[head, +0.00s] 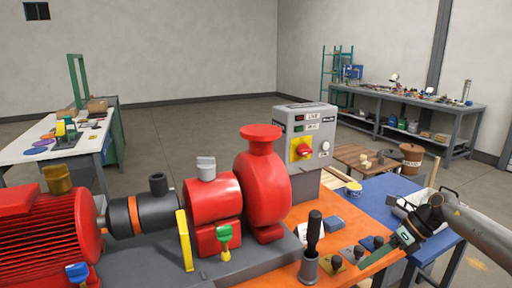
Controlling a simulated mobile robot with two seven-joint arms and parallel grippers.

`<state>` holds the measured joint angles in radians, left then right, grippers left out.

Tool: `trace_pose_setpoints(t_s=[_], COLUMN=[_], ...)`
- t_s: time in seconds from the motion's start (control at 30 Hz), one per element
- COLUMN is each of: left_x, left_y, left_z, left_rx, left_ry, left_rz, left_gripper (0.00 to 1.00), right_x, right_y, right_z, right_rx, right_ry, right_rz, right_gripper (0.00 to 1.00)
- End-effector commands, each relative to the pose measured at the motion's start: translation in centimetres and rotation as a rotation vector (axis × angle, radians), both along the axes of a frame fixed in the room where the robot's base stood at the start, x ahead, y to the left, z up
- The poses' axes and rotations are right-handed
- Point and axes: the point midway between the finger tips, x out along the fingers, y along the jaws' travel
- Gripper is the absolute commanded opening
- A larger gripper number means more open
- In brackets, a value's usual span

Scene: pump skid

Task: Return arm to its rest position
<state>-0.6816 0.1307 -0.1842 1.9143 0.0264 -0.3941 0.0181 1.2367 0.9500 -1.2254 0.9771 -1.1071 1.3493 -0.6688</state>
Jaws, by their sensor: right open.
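My right arm comes in from the right edge, and my right gripper (407,238) is over the right end of the orange worktop (330,236), near the blue table. It is open, and I see nothing held in it. Its fingertips are small and partly hard to make out. My left arm and left gripper do not show. The red pump (262,185) stands on the grey skid base in the middle, with the red motor (45,235) at the left edge.
A grey control box (305,150) with a red and yellow switch stands behind the worktop. A black-handled tool stands in a grey holder (309,268) at the front. Small dark parts lie near my gripper. The floor behind is open.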

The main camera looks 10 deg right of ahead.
Motion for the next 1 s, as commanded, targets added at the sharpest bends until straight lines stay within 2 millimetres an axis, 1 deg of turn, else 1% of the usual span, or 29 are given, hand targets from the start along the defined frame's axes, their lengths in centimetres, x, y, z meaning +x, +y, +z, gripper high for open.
trace_pose_setpoints(t_s=[0.03, 0.1, 0.2, 0.3, 0.43, 0.57, 0.67, 0.77, 0.87, 0.97, 1.0], left_x=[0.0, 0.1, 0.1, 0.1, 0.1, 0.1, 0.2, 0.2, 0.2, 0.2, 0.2], left_y=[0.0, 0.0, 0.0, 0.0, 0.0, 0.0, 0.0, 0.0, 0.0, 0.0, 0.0], left_z=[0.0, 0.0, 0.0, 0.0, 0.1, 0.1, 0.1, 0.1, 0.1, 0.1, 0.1], left_rx=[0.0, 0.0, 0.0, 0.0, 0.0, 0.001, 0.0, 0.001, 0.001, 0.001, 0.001], left_ry=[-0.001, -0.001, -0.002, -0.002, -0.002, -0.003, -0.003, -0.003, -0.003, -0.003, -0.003], left_rz=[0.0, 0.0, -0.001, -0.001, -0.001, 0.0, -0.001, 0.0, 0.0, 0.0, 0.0], left_gripper=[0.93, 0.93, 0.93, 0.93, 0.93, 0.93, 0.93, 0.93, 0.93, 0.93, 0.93], right_x=[-0.3, -0.4, -0.8, -1.4, -2.3, -3.5, -4.8, -6.5, -8.6, -11.3, -12.5], right_y=[1.9, 4.2, 6.8, 8.7, 9.9, 10.1, 9.5, 8.4, 6.9, 5.1, 4.4], right_z=[-1.8, -3.4, -5.2, -6.8, -8.4, -10.1, -11.7, -13.4, -15.4, -17.5, -18.3], right_rx=[0.073, 0.173, 0.317, 0.453, 0.607, 0.739, 0.834, 0.915, 0.974, 1.013, 1.023], right_ry=[0.01, 0.016, 0.04, 0.076, 0.14, 0.217, 0.291, 0.372, 0.452, 0.533, 0.565], right_rz=[-0.036, -0.101, -0.213, -0.344, -0.525, -0.723, -0.903, -1.1, -1.305, -1.518, -1.6], right_gripper=[0.5, 0.5, 0.5, 0.5, 0.5, 0.5, 0.5, 0.5, 0.5, 0.5, 0.5])
